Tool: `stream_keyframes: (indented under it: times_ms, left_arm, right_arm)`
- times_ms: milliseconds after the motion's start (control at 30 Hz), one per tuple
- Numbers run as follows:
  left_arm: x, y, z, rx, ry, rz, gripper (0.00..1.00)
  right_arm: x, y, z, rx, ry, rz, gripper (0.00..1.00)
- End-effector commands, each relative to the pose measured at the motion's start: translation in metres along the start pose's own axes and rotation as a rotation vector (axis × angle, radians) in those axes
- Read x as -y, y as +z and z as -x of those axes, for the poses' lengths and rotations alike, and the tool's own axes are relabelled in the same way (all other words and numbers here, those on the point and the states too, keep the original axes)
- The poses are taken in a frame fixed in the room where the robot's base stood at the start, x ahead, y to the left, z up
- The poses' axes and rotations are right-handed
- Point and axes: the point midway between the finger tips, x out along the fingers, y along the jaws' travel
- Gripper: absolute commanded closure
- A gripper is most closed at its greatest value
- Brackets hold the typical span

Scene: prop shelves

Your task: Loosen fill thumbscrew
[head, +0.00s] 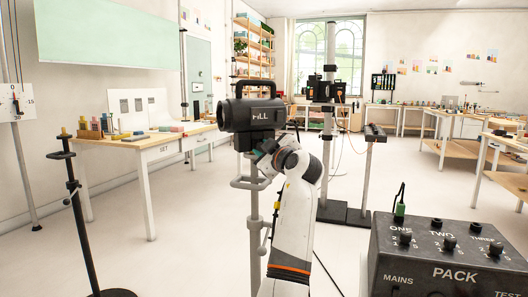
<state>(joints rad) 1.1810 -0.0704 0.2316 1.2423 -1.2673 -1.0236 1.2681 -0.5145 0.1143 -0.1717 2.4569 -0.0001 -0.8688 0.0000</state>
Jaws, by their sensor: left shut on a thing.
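My right gripper is out of view.
A dark PACK box (455,262) with knobs stands at the lower right. A thin black stand (80,215) is at the left, before a white table (150,150).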

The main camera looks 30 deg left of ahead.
Motion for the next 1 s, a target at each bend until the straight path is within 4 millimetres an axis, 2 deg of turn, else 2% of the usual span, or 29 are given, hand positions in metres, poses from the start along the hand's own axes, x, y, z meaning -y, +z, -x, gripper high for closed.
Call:
stream_keyframes:
  times_ms: [500, 533, 633, 1000]
  left_arm:
    - [0.0002, -0.001, 0.0003, -0.002, 0.0, 0.017, 0.94]
    - [0.0002, -0.001, 0.0003, -0.002, 0.0, 0.017, 0.66]
    - [0.0002, -0.0008, 0.0003, -0.002, 0.0, 0.016, 0.5]
    - [0.0006, -0.0003, 0.0054, -0.001, -0.001, 0.017, 0.49]
  right_arm:
    - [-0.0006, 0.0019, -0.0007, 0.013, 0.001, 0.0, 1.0]
    - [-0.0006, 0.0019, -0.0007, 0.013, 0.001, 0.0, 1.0]
    - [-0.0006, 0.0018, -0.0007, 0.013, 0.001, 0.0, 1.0]
    - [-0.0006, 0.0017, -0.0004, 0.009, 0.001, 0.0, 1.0]
